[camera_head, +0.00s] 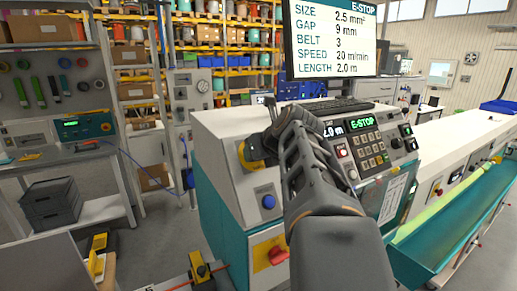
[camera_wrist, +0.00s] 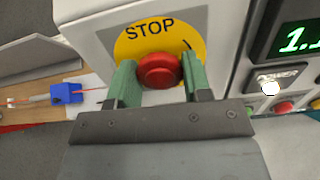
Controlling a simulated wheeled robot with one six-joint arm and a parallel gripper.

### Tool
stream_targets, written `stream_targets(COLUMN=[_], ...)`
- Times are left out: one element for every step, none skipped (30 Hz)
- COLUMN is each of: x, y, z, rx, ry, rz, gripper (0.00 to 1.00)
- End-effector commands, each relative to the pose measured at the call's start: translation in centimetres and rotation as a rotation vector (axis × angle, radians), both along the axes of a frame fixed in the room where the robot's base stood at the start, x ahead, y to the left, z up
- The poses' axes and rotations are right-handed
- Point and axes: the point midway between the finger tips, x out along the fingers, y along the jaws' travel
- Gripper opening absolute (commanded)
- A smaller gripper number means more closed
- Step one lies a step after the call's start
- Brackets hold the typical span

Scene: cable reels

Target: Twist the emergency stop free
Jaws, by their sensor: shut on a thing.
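The emergency stop is a round red button (camera_wrist: 160,70) on a yellow disc (camera_wrist: 140,40) marked STOP, set in a pale machine panel. In the wrist view my gripper (camera_wrist: 160,80) has one green finger on each side of the button and is shut on it. In the head view my gripper (camera_head: 264,146) reaches the yellow disc (camera_head: 243,158) on the machine's front left face. The red button is hidden there behind the gripper. The machine's small green display (camera_head: 362,123) reads E-STOP, as does the top of the large screen (camera_head: 335,40).
A blue button (camera_head: 268,201) and a red rotary switch (camera_head: 277,255) sit below on the machine. A keypad (camera_head: 372,150) lies right of my arm. A teal trough (camera_head: 440,240) runs along the right. A bench (camera_head: 70,155) and shelves stand left.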

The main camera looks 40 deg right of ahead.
Motion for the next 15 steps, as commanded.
stream_targets(x=[-0.01,-0.01,-0.02,-0.01,-0.01,-0.01,-0.01,-0.01,-0.01,-0.01,-0.01,-0.02,-0.02,-0.02,-0.01], y=[0.01,0.01,0.02,0.02,0.02,0.02,0.01,0.01,0.01,0.01,0.01,0.02,0.02,0.02,0.02], z=[0.23,0.24,0.25,0.24,0.24,0.23,0.23,0.24,0.26,0.26,0.26,0.23,0.21,0.20,0.06], rx=[0.016,0.027,0.040,0.049,0.060,0.071,0.081,0.090,0.102,0.112,0.122,0.134,0.143,0.153,0.157], ry=[-0.002,-0.004,-0.005,-0.007,-0.008,-0.010,-0.011,-0.012,-0.015,-0.016,-0.018,-0.018,-0.020,-0.020,-0.021], rz=[-0.011,-0.019,-0.027,-0.034,-0.041,-0.049,-0.056,-0.064,-0.072,-0.079,-0.086,-0.095,-0.101,-0.108,-0.111], gripper=[0.32,0.32,0.32,0.32,0.32,0.32,0.32,0.32,0.32,0.32,0.32,0.32,0.32,0.32,0.32])
